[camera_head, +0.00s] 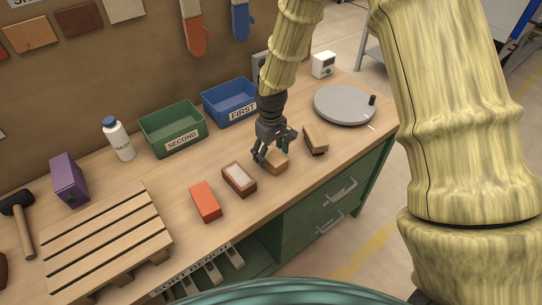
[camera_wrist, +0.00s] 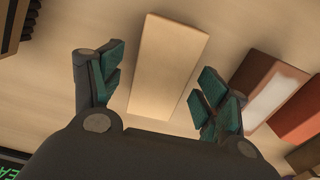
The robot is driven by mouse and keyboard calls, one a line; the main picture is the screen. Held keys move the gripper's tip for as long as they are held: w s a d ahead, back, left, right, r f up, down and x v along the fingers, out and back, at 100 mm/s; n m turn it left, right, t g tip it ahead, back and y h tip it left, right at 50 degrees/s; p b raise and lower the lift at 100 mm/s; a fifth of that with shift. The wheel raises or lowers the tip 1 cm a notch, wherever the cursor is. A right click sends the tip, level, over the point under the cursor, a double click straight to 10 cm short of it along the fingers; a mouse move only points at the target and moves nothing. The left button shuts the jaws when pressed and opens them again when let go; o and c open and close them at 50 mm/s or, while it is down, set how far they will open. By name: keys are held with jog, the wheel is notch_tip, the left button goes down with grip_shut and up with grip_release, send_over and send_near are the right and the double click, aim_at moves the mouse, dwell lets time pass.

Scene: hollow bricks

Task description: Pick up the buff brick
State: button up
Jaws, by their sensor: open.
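The buff brick (camera_head: 277,164) lies on the workbench below my gripper (camera_head: 273,150), which hides part of it in the head view. In the wrist view the plain, pale buff brick (camera_wrist: 168,62) shows between the two spread fingers of my gripper (camera_wrist: 160,92), slightly tilted in the picture. The fingers are open with visible gaps on both sides of the brick. I cannot tell how high the fingertips are above the bench.
A red-brown brick with a pale top (camera_head: 239,178) and an orange brick (camera_head: 206,201) lie to the left. A tan, dark-sided brick (camera_head: 315,139) lies close on the right. Behind are green (camera_head: 172,129) and blue (camera_head: 229,101) bins. A grey turntable (camera_head: 343,104) stands at right.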

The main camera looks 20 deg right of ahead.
jog(key=shift+f, duration=0.6)
jog(key=c, duration=1.3)
jog(key=shift+c, duration=0.9)
jog(key=shift+r, duration=0.15)
